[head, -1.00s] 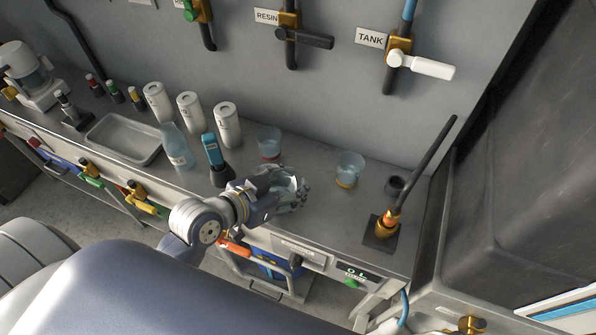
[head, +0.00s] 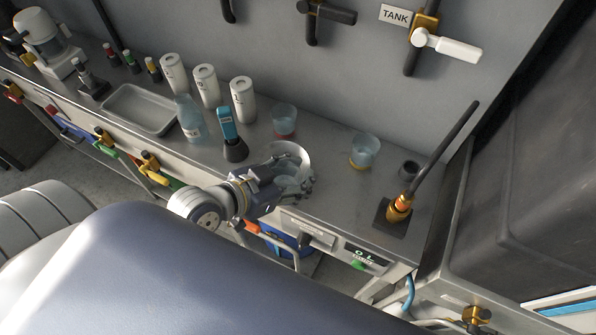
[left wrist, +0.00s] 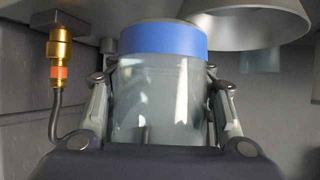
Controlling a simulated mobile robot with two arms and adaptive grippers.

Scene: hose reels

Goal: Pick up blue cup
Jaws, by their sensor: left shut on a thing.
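My left gripper (head: 296,187) is at the front edge of the counter in the head view. Its fingers are shut on a clear cup with a blue band, the blue cup (left wrist: 160,95), which fills the middle of the left wrist view. That view looks upside down, with the blue-banded base of the cup at the top. In the head view the cup (head: 287,184) is partly hidden by the fingers. Whether its base touches the counter cannot be told. My right gripper is not in view.
A pale bowl (head: 291,152) stands just behind my left gripper. A red-based cup (head: 284,121) and a yellow-based cup (head: 364,151) stand farther back. A blue-topped black tool (head: 232,140) is to the left. A hose fitting (head: 399,208) stands at right.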

